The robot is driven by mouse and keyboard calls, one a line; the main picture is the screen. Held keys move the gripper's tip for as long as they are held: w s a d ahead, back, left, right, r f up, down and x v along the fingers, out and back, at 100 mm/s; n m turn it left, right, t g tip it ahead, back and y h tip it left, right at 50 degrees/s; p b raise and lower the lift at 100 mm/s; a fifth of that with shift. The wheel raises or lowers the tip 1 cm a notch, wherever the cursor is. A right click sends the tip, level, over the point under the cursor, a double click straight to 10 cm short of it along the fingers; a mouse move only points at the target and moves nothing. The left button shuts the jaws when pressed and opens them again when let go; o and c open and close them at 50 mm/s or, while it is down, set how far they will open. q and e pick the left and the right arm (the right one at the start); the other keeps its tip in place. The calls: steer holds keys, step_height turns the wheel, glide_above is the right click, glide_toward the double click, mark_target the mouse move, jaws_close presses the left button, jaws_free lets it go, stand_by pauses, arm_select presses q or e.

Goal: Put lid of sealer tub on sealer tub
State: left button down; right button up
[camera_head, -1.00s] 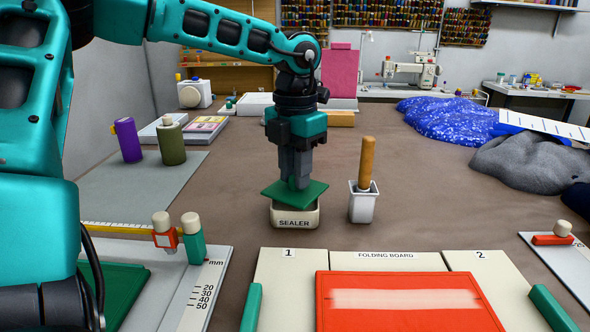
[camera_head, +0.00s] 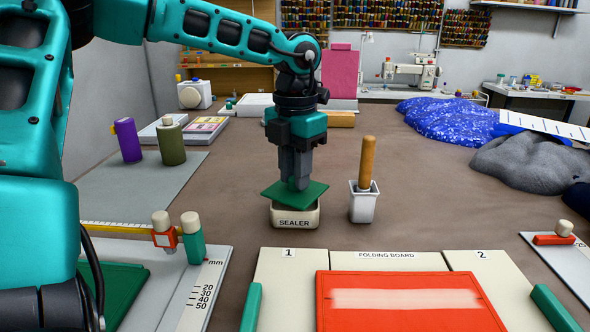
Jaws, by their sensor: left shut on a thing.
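The sealer tub (camera_head: 294,218) is a small cream tub labelled SEALER, standing on the brown table. The green square lid (camera_head: 312,194) is just above the tub's opening, tilted and turned askew to it, with dark interior showing below its edge. Whether the lid touches the rim I cannot tell. My left gripper (camera_head: 298,183) points straight down over the tub and is shut on the lid, with its fingertips at the lid's top. My right gripper is not in view.
A white pot with a wooden-handled tool (camera_head: 364,190) stands close right of the tub. The folding board (camera_head: 400,262) with a red panel lies in front. Purple (camera_head: 128,140) and olive (camera_head: 171,143) bottles stand left. Blue (camera_head: 450,120) and grey (camera_head: 530,165) bundles lie right.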

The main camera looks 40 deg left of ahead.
arm_select(q)
steer(key=shift+f+b, duration=0.3)
steer(key=shift+f, duration=0.05)
steer(key=shift+r, duration=0.2)
steer(key=shift+r+p, duration=0.3)
steer(key=shift+b, duration=0.3)
stand_by(1.8)
steer(key=shift+f+b, duration=0.4)
steer(key=shift+f, duration=0.05)
stand_by(0.4)
steer(key=c, duration=1.2)
jaws_free()
steer(key=o, duration=0.5)
steer(key=shift+o, duration=0.6)
